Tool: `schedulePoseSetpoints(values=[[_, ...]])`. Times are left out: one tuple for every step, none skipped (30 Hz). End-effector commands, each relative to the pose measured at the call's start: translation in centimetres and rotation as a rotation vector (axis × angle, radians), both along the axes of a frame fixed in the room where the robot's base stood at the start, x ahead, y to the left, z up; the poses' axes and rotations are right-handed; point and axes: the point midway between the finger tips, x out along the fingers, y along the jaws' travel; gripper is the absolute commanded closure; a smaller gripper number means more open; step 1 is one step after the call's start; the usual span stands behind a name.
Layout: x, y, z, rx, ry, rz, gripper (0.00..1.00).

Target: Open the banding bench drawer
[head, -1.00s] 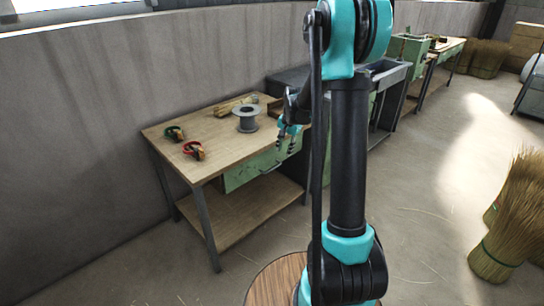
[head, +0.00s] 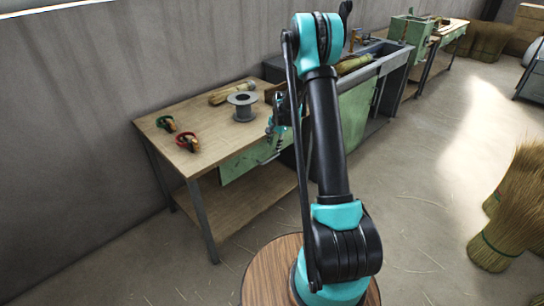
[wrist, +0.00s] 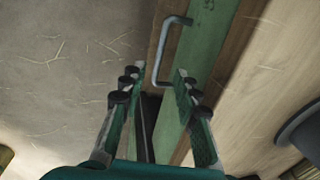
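The banding bench (head: 165,112) has a wooden top and a green drawer (head: 238,162) under its front edge. The drawer front looks flush with the bench. In the wrist view the green drawer front (wrist: 206,38) runs down the middle, with a grey bar handle (wrist: 169,50) on it. My gripper (head: 270,146) is at the right part of the drawer front. In the wrist view my gripper (wrist: 158,74) is open, its two fingers apart. The handle's lower end shows between the fingertips. I cannot tell whether they touch it.
Red-handled pliers (head: 187,142), green-handled pliers (head: 166,123), a grey spool (head: 243,106) and a straw bundle (head: 231,93) lie on the bench. A green cabinet (head: 358,110) stands to the right. The floor in front is clear, with broom bundles (head: 508,225) far right.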

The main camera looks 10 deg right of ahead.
Motion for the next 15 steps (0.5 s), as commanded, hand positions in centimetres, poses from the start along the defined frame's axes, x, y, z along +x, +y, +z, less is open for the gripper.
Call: schedulePoseSetpoints(values=[[0.2,0.1,-1.1,0.0,0.0,0.001,0.69],[0.3,0.2,-1.6,0.0,0.0,0.001,0.69],[0.4,0.3,-2.4,0.0,0.0,0.001,0.69],[0.5,0.4,-2.9,0.0,0.0,0.001,0.69],[0.6,0.4,-3.4,0.0,0.0,0.001,0.69],[0.7,0.5,-4.0,0.0,0.0,0.001,0.69],[0.7,0.6,-4.5,0.0,0.0,0.0,0.69],[0.8,0.6,-5.0,0.0,0.0,0.0,0.69],[0.9,0.7,-5.5,0.0,0.0,0.0,0.69],[1.0,0.7,-5.8,0.0,0.0,0.0,0.69],[1.0,0.8,-6.2,0.0,0.0,0.0,0.69],[1.1,0.8,-6.5,0.0,0.0,0.0,0.69],[1.1,0.8,-6.8,0.0,0.0,0.0,0.69],[1.1,0.8,-7.0,0.0,0.0,0.0,0.69],[1.2,0.9,-7.2,0.0,0.0,0.0,0.69]])
